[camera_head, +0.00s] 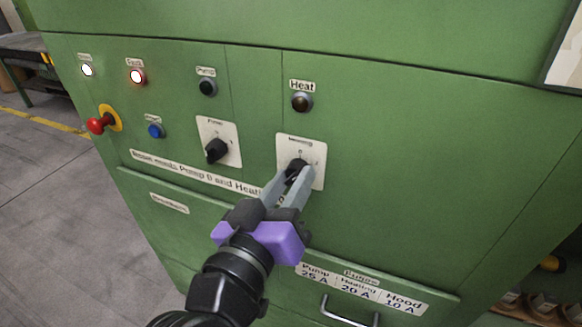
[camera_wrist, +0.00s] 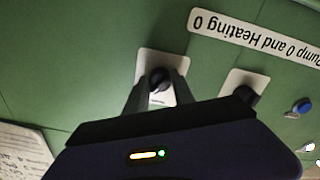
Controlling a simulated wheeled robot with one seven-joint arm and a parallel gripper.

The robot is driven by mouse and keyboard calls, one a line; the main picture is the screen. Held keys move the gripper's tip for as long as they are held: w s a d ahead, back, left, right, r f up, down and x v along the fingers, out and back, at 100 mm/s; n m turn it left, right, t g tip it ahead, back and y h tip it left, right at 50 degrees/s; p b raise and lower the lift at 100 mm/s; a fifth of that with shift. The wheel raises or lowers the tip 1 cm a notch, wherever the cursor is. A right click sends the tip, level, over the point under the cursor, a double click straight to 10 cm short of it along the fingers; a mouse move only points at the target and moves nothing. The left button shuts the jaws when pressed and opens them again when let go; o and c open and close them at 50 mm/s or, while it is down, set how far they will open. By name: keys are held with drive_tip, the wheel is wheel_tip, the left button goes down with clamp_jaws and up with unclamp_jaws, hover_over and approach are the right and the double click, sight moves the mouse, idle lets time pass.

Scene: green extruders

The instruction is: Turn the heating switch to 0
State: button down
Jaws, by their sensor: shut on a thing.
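The heating switch is a black rotary knob (camera_head: 297,167) on a white plate (camera_head: 313,150) labelled for heating, on the green cabinet front. My gripper (camera_head: 285,180) has its two grey fingers on either side of the knob and is shut on it. The knob also shows between the fingers in the wrist view (camera_wrist: 160,79). The fingers partly cover the knob and the lower plate, so I cannot tell which mark the knob points to. The Heat lamp (camera_head: 301,102) above the plate looks dark.
The pump switch (camera_head: 216,150) sits on its own plate to the left. A red emergency button (camera_head: 100,122) and a blue button (camera_head: 156,131) are farther left. A drawer handle (camera_head: 348,313) protrudes below. The cabinet front right of the heating plate is clear.

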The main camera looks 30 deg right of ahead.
drive_tip(key=n+p, duration=0.4)
drive_tip(key=shift+r+p, duration=0.3)
drive_tip(key=shift+f+n+p, duration=0.2)
drive_tip(key=shift+n+p, duration=1.15)
drive_tip(key=shift+n, duration=0.15)
drive_tip(key=shift+f, duration=0.1)
drive_tip(key=c, duration=1.1)
unclamp_jaws()
drive_tip(key=b+v, duration=0.1)
drive_tip(key=v, duration=0.7)
drive_tip(key=shift+b, duration=0.3)
